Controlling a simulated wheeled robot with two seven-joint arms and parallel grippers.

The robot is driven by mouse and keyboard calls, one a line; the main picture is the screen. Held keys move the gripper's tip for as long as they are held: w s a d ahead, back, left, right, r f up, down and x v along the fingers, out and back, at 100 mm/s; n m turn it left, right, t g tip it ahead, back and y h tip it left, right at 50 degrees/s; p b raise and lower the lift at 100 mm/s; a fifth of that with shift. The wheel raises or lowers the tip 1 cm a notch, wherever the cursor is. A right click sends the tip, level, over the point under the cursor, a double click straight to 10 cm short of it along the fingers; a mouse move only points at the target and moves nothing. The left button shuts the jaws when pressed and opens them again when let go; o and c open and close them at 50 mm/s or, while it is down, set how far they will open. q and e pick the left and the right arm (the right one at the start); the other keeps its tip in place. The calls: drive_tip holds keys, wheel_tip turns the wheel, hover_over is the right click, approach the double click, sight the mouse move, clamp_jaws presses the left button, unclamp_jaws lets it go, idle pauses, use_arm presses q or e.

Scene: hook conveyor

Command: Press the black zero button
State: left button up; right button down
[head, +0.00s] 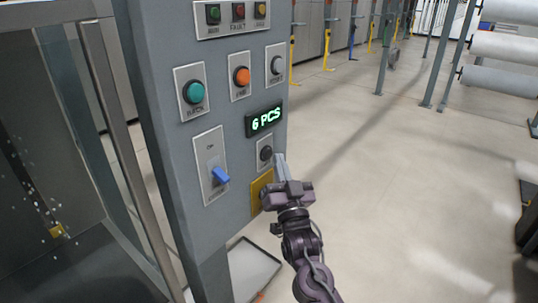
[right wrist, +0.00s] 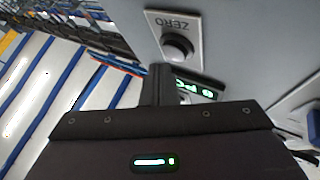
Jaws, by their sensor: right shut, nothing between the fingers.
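The black zero button (head: 266,153) sits on a pale plate on the grey control column, below the green "6 PCS" display (head: 264,120). In the right wrist view the round black button (right wrist: 177,46) shows on its plate marked ZERO. My right gripper (head: 280,158) is shut and empty. Its fingertips are just right of the button's plate in the head view. In the right wrist view the dark fingers (right wrist: 157,84) end just below and left of the button, with a gap in the picture. Whether they touch the panel I cannot tell. My left gripper is not in view.
A teal button (head: 194,92), an orange button (head: 241,76), a grey button (head: 277,65) and a blue-handled switch (head: 220,175) share the panel. A yellow plate (head: 260,190) lies below the zero button. Open floor (head: 400,190) extends to the right.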

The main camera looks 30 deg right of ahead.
drive_tip(key=shift+w+a, duration=0.1)
drive_tip(key=shift+w, duration=0.2)
drive_tip(key=shift+w+a, duration=0.15)
drive_tip(key=shift+w, duration=0.2)
idle(0.7)
drive_tip(key=shift+s, duration=0.1)
drive_tip(key=shift+s+d, duration=0.3)
drive_tip(key=shift+s, duration=0.35)
drive_tip(key=shift+s, duration=0.1)
drive_tip(key=shift+s+d+p, duration=0.2)
drive_tip(key=shift+s+d, duration=0.1)
drive_tip(key=shift+s, duration=0.45)
drive_tip(key=shift+s+d+p, duration=0.25)
drive_tip(key=shift+s+d, duration=0.1)
drive_tip(key=shift+s, duration=0.4)
drive_tip(key=shift+s+d+p, duration=0.2)
drive_tip(key=shift+s+d, duration=0.1)
drive_tip(key=shift+s, duration=0.45)
